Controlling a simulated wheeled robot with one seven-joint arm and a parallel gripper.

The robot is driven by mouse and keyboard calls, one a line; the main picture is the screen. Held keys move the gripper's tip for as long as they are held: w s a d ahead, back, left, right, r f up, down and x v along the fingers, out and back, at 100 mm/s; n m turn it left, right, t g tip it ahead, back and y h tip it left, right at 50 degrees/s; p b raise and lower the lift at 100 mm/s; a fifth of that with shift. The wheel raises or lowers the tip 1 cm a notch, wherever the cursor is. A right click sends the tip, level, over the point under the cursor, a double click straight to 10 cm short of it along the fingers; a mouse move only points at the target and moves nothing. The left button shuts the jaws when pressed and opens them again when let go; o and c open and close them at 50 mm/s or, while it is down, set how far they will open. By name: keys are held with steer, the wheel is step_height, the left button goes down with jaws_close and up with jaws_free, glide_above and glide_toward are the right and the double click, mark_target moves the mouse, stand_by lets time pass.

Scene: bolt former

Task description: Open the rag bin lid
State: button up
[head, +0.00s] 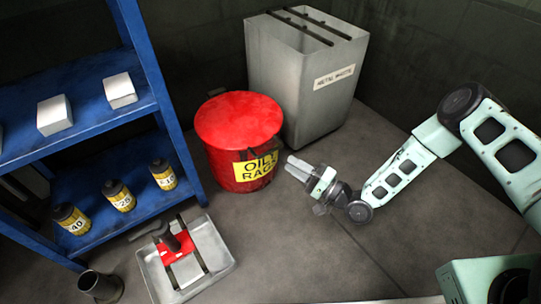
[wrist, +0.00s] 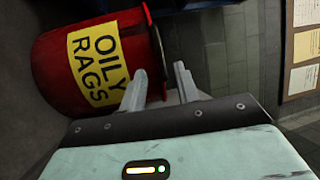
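The rag bin (head: 222,165) is a red drum with a yellow "OILY RAGS" label, standing on the floor left of centre in the head view. Its round red lid (head: 238,117) lies flat on top and looks shut. In the wrist view the bin (wrist: 50,62) appears turned on its side at the upper left, with the rim towards the fingers. My gripper (head: 296,169) is to the right of the bin, apart from it in the head view, with its fingers pointing towards it. In the wrist view the fingers (wrist: 160,73) are spread with nothing between them.
A grey metal waste bin (head: 300,85) stands right behind the rag bin. A blue shelf (head: 150,70) with white boxes and yellow-labelled canisters is at the left. A grey tray (head: 212,245) lies on the floor in front.

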mark_target(270, 152)
steer(key=shift+b+x, duration=1.35)
steer(key=shift+x, duration=3)
jaws_close()
